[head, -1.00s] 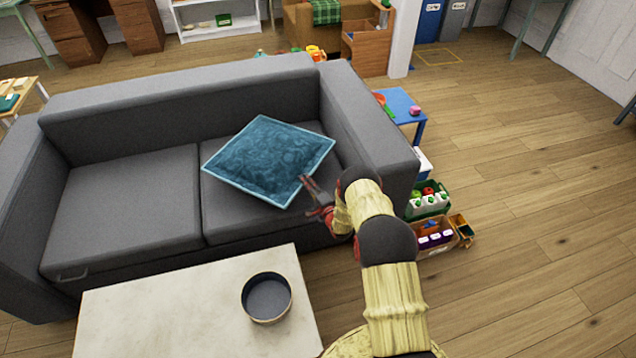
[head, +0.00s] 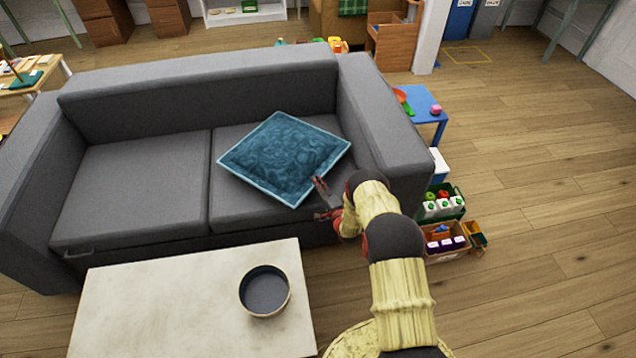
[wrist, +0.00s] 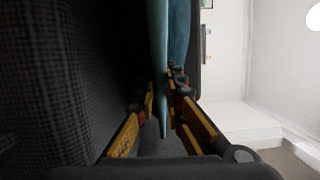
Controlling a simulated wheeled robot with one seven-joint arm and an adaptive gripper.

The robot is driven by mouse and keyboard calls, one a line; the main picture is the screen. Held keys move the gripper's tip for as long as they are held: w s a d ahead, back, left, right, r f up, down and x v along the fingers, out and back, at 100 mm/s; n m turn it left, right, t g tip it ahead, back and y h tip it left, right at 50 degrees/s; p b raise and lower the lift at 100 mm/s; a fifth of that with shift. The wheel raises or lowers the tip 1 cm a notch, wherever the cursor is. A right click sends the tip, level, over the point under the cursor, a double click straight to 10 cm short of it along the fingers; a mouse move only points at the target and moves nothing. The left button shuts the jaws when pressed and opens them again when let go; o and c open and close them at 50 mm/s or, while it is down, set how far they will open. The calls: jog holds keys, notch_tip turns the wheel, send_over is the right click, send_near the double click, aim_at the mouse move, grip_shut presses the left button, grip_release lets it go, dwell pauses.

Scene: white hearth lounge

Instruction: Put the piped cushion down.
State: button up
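The piped cushion (head: 283,155), square, teal and with a pale piped edge, is over the right seat of the grey sofa (head: 140,185). My gripper (head: 320,198) is at its near right edge. In the wrist view, the cushion (wrist: 160,45) is seen edge-on, with one finger on each side of it. My gripper (wrist: 162,92) is shut on that edge. A dark gap shows between cushion and seat near the gripper; I cannot tell whether the far side touches the sofa.
A pale low table (head: 180,300) with a round dark bowl (head: 265,291) stands in front. The sofa's right arm (head: 385,120) is close beside my arm. Beyond it are a small blue table (head: 423,99) and filled crates (head: 446,241). The left seat is clear.

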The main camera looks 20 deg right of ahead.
jog(key=o, duration=0.5)
jog(key=shift+c, duration=0.2)
